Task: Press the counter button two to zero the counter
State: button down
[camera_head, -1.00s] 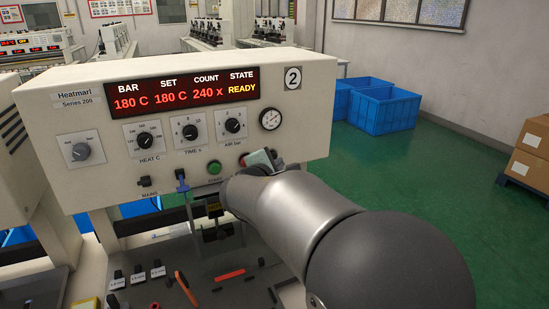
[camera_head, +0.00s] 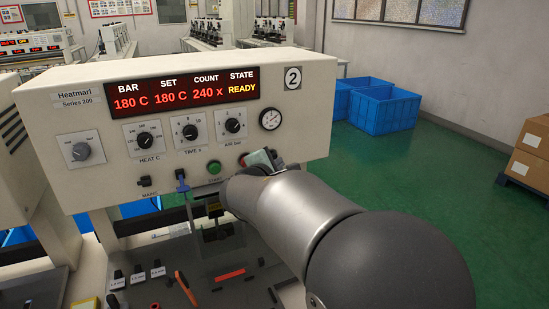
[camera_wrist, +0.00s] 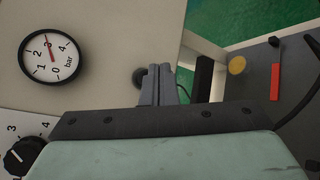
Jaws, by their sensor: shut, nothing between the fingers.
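The machine marked 2 (camera_head: 310,105) has a red display (camera_head: 180,93) that reads BAR 180 C, SET 180 C, COUNT 240 x and STATE READY. In the wrist view a dark round button (camera_wrist: 138,77) sits on the cream panel, partly covered by my fingers; its label cannot be read. My gripper (camera_wrist: 160,70) is shut and empty, its fingertips right beside this button in the picture. I cannot tell whether they touch it. In the head view my arm covers the panel's lower right, and the fingertips and this button are hidden.
A green start button (camera_head: 214,167), a pressure gauge (camera_head: 270,119) and dials including the air dial (camera_head: 232,126) are on the panel. A blue-topped switch (camera_head: 181,180) sticks out below. Tools, including a red bar (camera_head: 230,274), lie on the bench. Blue crates (camera_head: 385,108) stand behind on the floor.

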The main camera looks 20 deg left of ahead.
jog(key=shift+w+a, duration=0.3)
jog(key=shift+w+a, duration=0.3)
jog(key=shift+a, duration=0.05)
dwell(0.8)
jog(key=shift+s+d+b, duration=0.1)
jog(key=shift+b, duration=0.25)
jog(key=shift+s+d+b, duration=0.5)
jog(key=shift+b, duration=0.15)
jog(key=shift+s+d, duration=0.1)
jog(key=shift+s+d+b, duration=1.65)
jog(key=shift+s+b, duration=0.05)
jog(key=shift+s, duration=0.05)
